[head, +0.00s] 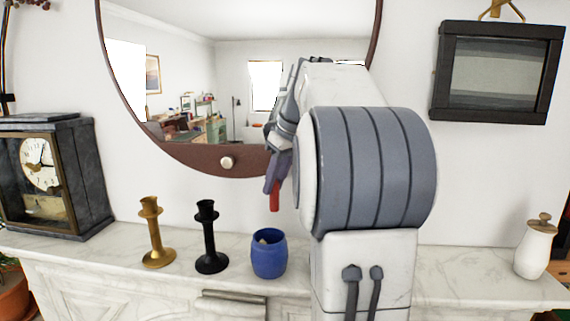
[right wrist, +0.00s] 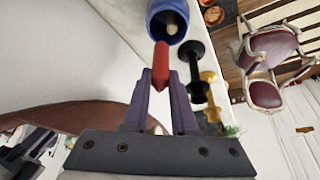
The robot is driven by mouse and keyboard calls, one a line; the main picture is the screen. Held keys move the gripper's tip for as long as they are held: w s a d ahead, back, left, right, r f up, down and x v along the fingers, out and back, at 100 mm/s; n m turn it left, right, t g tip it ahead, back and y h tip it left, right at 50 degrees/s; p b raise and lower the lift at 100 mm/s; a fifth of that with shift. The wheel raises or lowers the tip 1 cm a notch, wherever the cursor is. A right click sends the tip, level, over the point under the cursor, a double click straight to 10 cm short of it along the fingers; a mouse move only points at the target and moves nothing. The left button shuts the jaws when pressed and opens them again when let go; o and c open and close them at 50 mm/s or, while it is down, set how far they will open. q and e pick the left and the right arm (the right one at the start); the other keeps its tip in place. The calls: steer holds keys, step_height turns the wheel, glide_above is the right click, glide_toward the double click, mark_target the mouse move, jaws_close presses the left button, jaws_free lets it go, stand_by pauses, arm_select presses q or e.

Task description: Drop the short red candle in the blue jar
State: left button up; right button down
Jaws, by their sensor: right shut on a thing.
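The short red candle (head: 275,197) hangs in my right gripper (head: 273,180), which is shut on it. It is above the mantel, at the height of the mirror's lower rim. The blue jar (head: 269,258) stands upright on the marble mantel, below the candle and slightly left of it in the head view. Something pale sits inside the jar. In the right wrist view, the red candle (right wrist: 161,66) is between the two fingers, its tip pointing toward the blue jar (right wrist: 165,20). The candle appears apart from the jar. My left gripper is not in view.
A black candlestick (head: 208,237) and a brass candlestick (head: 153,232) stand left of the jar on the mantel (head: 105,257). A dark clock (head: 55,177) is at far left. A white lidded pot (head: 535,248) is at far right. A round mirror (head: 227,163) hangs behind.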

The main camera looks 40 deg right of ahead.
mark_target(277, 207)
steer(key=shift+s+f, duration=0.2)
steer(key=shift+s, duration=0.05)
steer(key=shift+s+d+f, duration=0.1)
steer(key=shift+f+b, duration=0.2)
steer(key=shift+b, duration=0.1)
steer(key=shift+w+a+f+b, duration=0.1)
steer(key=shift+a+f+b, duration=0.1)
steer(key=shift+f+b, duration=0.25)
steer(key=shift+w+a+f+b, duration=0.1)
steer(key=shift+a+f+b, duration=0.1)
steer(key=shift+f+b, duration=0.2)
step_height(277, 207, down, 3)
steer(key=b, duration=0.2)
steer(key=shift+w+a+r+b, duration=0.15)
steer(key=shift+b, duration=0.15)
steer(key=shift+s+d+f, duration=0.2)
steer(key=shift+d+f, duration=0.1)
steer(key=shift+d, duration=0.05)
steer(key=shift+f+b, duration=0.35)
steer(key=shift+b, duration=0.15)
steer(key=shift+f, duration=0.3)
steer(key=shift+f+b, duration=0.55)
steer(key=shift+b, duration=0.05)
steer(key=shift+c, duration=0.8)
jaws_free()
steer(key=shift+w, duration=0.1)
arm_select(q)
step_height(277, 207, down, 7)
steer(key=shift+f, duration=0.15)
